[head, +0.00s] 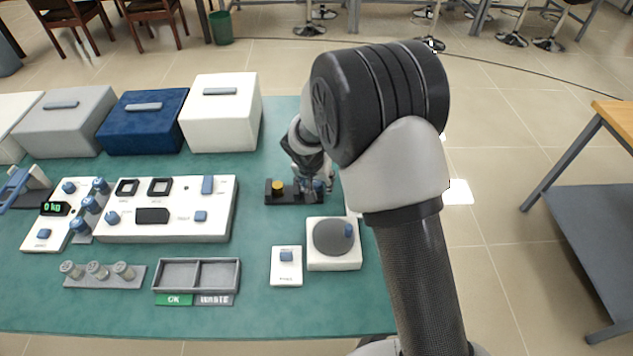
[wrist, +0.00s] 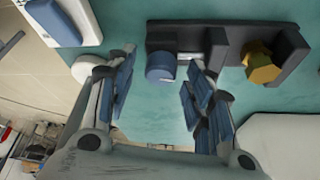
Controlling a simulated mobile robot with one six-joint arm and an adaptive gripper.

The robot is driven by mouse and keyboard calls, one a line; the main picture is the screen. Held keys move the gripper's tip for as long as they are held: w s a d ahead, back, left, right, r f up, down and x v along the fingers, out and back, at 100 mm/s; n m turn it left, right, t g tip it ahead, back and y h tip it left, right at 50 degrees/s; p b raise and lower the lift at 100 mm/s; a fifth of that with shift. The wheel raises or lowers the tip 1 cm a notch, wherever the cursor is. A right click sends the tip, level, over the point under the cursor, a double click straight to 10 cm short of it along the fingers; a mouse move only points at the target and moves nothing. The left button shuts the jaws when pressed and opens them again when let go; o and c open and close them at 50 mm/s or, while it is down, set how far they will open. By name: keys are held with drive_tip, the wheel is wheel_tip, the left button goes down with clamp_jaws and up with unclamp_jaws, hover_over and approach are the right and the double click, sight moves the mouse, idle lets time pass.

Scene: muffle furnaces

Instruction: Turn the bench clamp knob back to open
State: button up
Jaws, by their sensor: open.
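The bench clamp is a dark bracket (head: 270,196) near the right side of the green bench, with a yellow hexagonal piece (head: 278,187) on its left part. In the wrist view the clamp's dark body (wrist: 186,38) runs along the top, with the yellow piece (wrist: 262,66) at right. The blue round clamp knob (wrist: 161,66) sticks out of the body. My gripper (wrist: 160,84) is open, with one finger on each side of the knob and visible gaps between. In the head view my gripper (head: 312,182) is over the clamp's right end and partly hides it.
A white unit with a grey disc (head: 333,237) stands just in front of the clamp. A white control panel (head: 180,228) is to its left. Lidded boxes (head: 220,125) stand behind, a two-part tray (head: 197,260) in front. The bench between the clamp and the boxes is clear.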

drive_tip(key=shift+c, duration=0.3)
drive_tip(key=c, duration=1)
drive_tip(key=shift+n+y, duration=0.3)
drive_tip(key=shift+n, duration=0.5)
drive_tip(key=o, duration=1.1)
drive_tip(key=shift+c, duration=0.2)
drive_tip(key=v, duration=1.2)
drive_tip(key=shift+s, duration=0.15)
